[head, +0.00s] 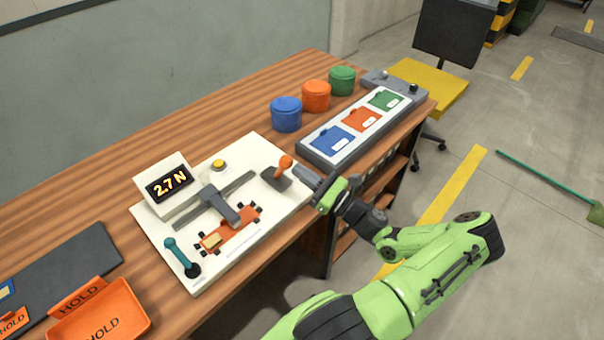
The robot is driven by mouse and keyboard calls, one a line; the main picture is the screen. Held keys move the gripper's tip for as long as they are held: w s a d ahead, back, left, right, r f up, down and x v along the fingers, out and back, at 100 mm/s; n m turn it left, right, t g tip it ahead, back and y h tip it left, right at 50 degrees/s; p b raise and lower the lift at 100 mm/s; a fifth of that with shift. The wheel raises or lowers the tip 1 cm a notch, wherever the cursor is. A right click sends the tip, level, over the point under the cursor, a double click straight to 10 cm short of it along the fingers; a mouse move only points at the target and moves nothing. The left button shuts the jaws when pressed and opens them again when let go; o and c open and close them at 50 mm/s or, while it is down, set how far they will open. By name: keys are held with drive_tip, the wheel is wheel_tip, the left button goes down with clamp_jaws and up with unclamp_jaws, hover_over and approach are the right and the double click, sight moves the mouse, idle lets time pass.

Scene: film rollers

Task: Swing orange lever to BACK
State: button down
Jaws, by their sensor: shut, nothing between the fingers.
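The orange lever (285,162) rises from a dark slotted base at the right end of a cream panel (205,283) on the bench. Its knob leans slightly to the right in the picture. No BACK label is readable at this size. My gripper (303,175) is just right of the lever, low beside its base, with its fingers pointing left toward it. The gripper is shut and empty. I cannot tell whether its tips touch the lever or its base.
The panel also carries a teal lever (171,246), a display reading 2.7 N (169,184), a yellow button (219,165) and a grey slide (222,206). Blue (286,115), orange (316,96) and green (342,81) jars stand behind. An orange HOLD tray (135,309) is front left.

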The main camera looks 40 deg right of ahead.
sight(291, 159)
drive_tip(key=shift+w+r+p, duration=0.2)
drive_tip(key=shift+p, duration=0.1)
drive_tip(key=p, duration=0.2)
drive_tip(key=r+g+p, duration=0.1)
drive_tip(key=shift+w+r+p, duration=0.25)
drive_tip(key=shift+w+p, duration=0.1)
drive_tip(key=shift+p, duration=0.05)
drive_tip(key=w+r+g+p, duration=0.1)
drive_tip(key=p, duration=0.3)
drive_tip(key=w+r+g+p, duration=0.1)
drive_tip(key=w+g+p, duration=0.1)
drive_tip(key=p, duration=0.2)
drive_tip(key=shift+a+r+m+h, duration=0.2)
drive_tip(key=shift+m+h, duration=0.1)
drive_tip(key=shift+h, duration=0.1)
drive_tip(key=w+g+p, duration=0.4)
drive_tip(key=w+p, duration=0.2)
drive_tip(key=p, duration=0.3)
drive_tip(key=shift+w+m+g+h+p, duration=0.3)
drive_tip(key=shift+m+g+p, duration=0.1)
drive_tip(key=shift+r, duration=0.15)
